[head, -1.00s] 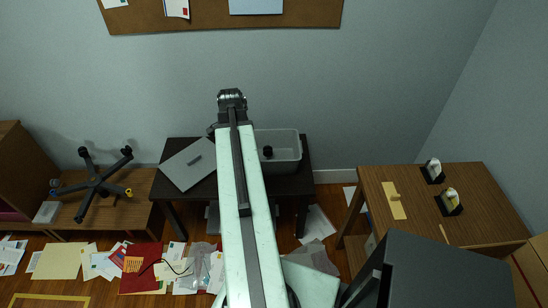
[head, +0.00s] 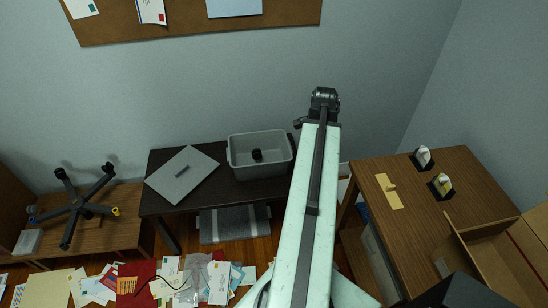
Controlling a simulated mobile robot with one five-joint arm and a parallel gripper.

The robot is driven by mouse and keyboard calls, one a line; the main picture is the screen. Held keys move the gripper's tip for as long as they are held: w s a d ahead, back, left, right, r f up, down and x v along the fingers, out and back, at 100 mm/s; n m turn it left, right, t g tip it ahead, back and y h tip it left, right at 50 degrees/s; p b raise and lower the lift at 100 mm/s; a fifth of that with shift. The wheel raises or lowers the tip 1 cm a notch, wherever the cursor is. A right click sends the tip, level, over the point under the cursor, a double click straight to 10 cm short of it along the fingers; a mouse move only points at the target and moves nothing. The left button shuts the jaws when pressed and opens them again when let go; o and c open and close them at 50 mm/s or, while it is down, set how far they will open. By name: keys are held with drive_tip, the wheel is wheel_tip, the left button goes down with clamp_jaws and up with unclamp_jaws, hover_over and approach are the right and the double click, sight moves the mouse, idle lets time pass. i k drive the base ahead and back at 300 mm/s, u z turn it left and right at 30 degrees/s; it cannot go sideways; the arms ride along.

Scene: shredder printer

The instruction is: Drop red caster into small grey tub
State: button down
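The small grey tub (head: 236,173) stands open on a dark table. A small black object (head: 257,155), possibly a caster, lies inside it. An upturned black chair base (head: 79,207) sits on the wooden bench at left; one of its casters is yellow (head: 115,211) and one looks bluish (head: 33,210). I cannot make out a red caster. My arm reaches up the picture, right of the tub. Its dark end (head: 323,98) is in view, but no fingertips can be made out, so I cannot tell whether my gripper is open or holds anything.
A grey lid (head: 183,173) lies left of the tub on the dark table (head: 200,199). The wooden table (head: 410,222) at right holds two small black stands (head: 423,158) (head: 442,188) and an open cardboard box (head: 482,262). Papers (head: 215,280) litter the floor.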

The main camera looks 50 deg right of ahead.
sight(269, 160)
drive_tip(key=z, duration=0.05)
drive_tip(key=i, duration=1)
drive_tip(key=z, duration=0.05)
